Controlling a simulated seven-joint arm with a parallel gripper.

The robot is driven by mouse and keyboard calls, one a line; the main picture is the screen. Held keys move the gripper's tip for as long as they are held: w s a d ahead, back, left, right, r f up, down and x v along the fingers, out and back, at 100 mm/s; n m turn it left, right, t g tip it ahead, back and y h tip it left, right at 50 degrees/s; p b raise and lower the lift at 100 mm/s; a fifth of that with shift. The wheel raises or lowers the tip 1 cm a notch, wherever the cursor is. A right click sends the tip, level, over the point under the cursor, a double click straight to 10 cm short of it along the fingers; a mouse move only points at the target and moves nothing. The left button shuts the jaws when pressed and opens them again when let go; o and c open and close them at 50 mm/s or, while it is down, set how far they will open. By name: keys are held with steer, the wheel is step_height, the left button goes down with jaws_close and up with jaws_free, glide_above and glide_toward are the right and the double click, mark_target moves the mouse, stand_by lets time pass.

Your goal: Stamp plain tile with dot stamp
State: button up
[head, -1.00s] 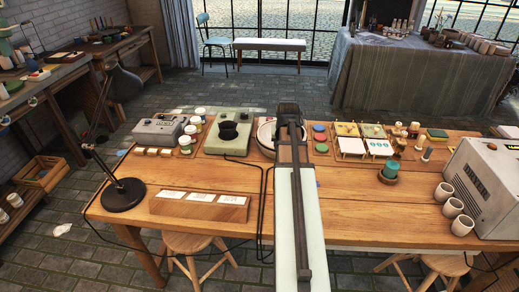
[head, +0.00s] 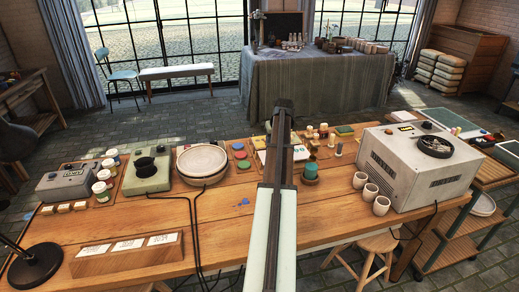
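My arm reaches away from me over the table, and its far end hides the middle of the tile area. My gripper is hidden behind it. A white tile (head: 261,157) peeks out left of the arm; no print shows on its visible part. A white tile with a teal pattern (head: 300,154) shows partly to the right of the arm. Several small stamp-like pieces (head: 323,131) stand right of the tiles, too small to tell which is the dot stamp.
White cups (head: 370,192) and a grey kiln-like box (head: 410,175) are at the right. Bowls (head: 202,161), coloured pads (head: 239,155) and a green scale-like device (head: 148,172) are at the left. The front middle of the wooden table (head: 345,215) is clear.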

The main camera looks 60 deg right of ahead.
steer(key=shift+w+d+f+n+t+y, duration=0.2)
steer(key=shift+w+f+n+y, duration=0.25)
steer(key=shift+f+n, duration=0.7)
steer(key=shift+w+d+f+n+t+y, duration=0.15)
steer(key=shift+w+f+n+y, duration=0.3)
steer(key=shift+n, duration=1.2)
steer(key=shift+w+d+f+n+t+y, duration=0.1)
steer(key=shift+w+f+n+t+y, duration=0.3)
steer(key=shift+f+n, duration=0.85)
steer(key=shift+s+a+f, duration=0.1)
steer(key=shift+f, duration=0.2)
steer(key=shift+r, duration=0.1)
step_height(320, 180, up, 7)
stand_by(0.6)
